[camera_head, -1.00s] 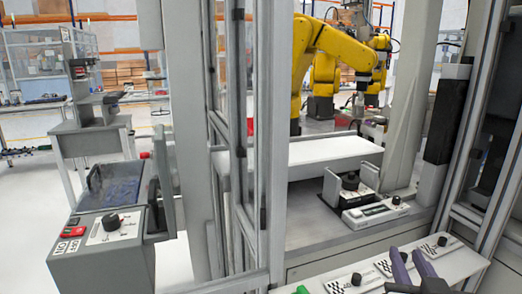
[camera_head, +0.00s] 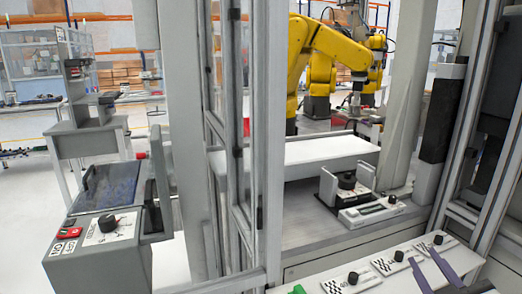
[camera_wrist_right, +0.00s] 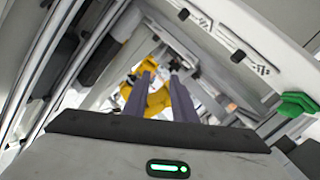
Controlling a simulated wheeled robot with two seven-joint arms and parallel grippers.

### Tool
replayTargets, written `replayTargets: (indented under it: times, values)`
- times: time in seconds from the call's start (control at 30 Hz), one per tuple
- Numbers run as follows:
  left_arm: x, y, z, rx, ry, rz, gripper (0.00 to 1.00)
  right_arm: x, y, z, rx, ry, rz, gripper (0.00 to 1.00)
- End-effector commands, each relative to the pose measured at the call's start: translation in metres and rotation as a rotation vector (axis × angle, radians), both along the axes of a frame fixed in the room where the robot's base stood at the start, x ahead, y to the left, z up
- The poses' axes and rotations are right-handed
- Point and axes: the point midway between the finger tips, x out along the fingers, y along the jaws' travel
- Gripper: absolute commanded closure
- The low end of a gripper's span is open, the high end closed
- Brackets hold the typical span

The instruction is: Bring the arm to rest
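My right gripper (camera_head: 433,272) shows at the lower right of the head view as two dark purple fingers, in front of the white panel with knobs. In the right wrist view its two fingers (camera_wrist_right: 164,98) stand apart with nothing between them. The gripper is open and empty. My left gripper and left arm are not in view.
A white panel (camera_head: 371,284) with several black knobs lies close to the right gripper, with a green part (camera_head: 298,289) at its left end. A grey frame post (camera_head: 268,150) stands mid-view. A control box (camera_head: 100,250) is at left. A yellow robot arm (camera_head: 298,62) stands behind.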

Motion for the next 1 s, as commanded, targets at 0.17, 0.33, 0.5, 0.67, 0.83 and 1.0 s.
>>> replayTargets:
  times: [0.17,0.33,0.5,0.67,0.83,1.0]
  values:
    - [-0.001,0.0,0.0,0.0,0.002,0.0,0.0,-0.015,0.01,-0.081,0.002,0.169,0.069,0.76]
    - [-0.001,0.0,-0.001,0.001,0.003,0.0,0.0,-0.053,0.022,-0.177,0.028,0.364,0.151,0.76]
    - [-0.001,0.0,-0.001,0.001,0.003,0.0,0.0,-0.112,0.032,-0.262,0.074,0.541,0.223,0.76]
    - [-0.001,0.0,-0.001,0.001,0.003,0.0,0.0,-0.163,0.037,-0.314,0.117,0.659,0.261,0.76]
    - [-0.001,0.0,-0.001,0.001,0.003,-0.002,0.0,-0.216,0.04,-0.355,0.16,0.76,0.287,0.76]
    - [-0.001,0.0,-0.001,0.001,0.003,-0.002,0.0,-0.218,0.083,-0.358,0.314,0.729,0.242,0.76]
